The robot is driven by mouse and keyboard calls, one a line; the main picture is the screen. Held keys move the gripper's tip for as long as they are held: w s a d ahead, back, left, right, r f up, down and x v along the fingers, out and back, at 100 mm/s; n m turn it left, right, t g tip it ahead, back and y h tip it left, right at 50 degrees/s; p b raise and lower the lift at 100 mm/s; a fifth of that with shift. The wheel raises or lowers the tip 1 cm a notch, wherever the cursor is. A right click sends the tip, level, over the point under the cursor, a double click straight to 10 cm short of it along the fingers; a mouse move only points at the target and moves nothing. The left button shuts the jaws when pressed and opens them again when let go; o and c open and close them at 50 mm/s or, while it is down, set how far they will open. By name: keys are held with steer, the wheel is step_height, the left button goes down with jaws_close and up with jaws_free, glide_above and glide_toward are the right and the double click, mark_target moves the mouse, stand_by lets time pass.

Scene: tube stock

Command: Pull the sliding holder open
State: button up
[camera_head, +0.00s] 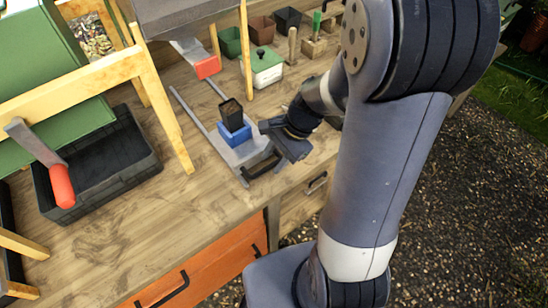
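The sliding holder (244,152) is a grey plate on two long grey rails on the wooden bench. A blue block (232,130) sits on it with a small black pot (230,109) standing in the block. A dark bar handle (260,166) is at the holder's front end, near the bench's front edge. My gripper (284,141) is just right of the holder and close to the handle. I cannot tell whether it touches the handle. Its fingers are dark and seen at a slant, so their opening is unclear.
A white box with a green lid (266,73) and several pots stand behind. Bare bench top lies left of the holder. An orange drawer (215,273) is below.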

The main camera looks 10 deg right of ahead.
steer(key=v, duration=1)
steer(key=shift+r, duration=0.2)
steer(key=shift+d, duration=0.1)
steer(key=x, duration=1.1)
steer(key=shift+w, duration=0.45)
